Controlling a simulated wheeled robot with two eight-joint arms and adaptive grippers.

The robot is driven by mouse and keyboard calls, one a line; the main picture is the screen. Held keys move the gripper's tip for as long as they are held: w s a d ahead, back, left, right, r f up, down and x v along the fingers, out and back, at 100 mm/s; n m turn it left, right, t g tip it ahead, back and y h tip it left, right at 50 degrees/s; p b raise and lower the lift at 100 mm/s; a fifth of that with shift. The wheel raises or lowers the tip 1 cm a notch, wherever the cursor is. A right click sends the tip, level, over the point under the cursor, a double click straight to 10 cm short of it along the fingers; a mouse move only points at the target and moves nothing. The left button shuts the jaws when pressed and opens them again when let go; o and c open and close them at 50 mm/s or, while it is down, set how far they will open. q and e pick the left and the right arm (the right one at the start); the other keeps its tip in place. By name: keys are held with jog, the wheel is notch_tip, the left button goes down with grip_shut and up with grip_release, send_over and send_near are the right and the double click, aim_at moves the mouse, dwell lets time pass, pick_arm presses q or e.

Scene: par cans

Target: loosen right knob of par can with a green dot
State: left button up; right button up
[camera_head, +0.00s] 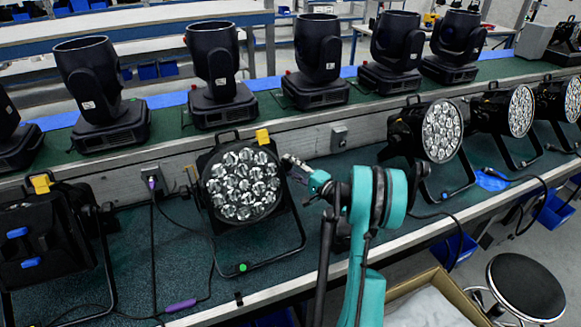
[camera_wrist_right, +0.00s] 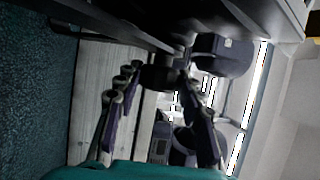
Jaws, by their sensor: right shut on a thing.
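The par can (camera_head: 242,184) with the green dot (camera_head: 242,267) stands on the bench left of centre, its lit-lens face towards me. The dot is on the lower front of its floor bracket. My right arm comes in from the right, and my right gripper (camera_head: 291,163) is at the can's right side, where the bracket meets the body. In the right wrist view, the two fingers of my right gripper (camera_wrist_right: 158,82) close around the dark right knob (camera_wrist_right: 160,72). In the head view the gripper mostly hides this knob. My left gripper is not in view.
A black fixture (camera_head: 40,240) with blue clips stands at the left. More par cans (camera_head: 441,131) stand to the right. Moving-head lights (camera_head: 318,62) line the rear shelf. Cables lie on the bench left of the can. A stool (camera_head: 525,287) and a cardboard box (camera_head: 440,295) are in front.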

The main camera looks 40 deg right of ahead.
jog(key=o, duration=1.2)
jog(key=shift+c, duration=0.2)
jog(key=s+d, duration=0.1)
jog(key=s, duration=1.1)
jog(key=shift+d+f, duration=0.3)
jog(key=shift+f, duration=0.05)
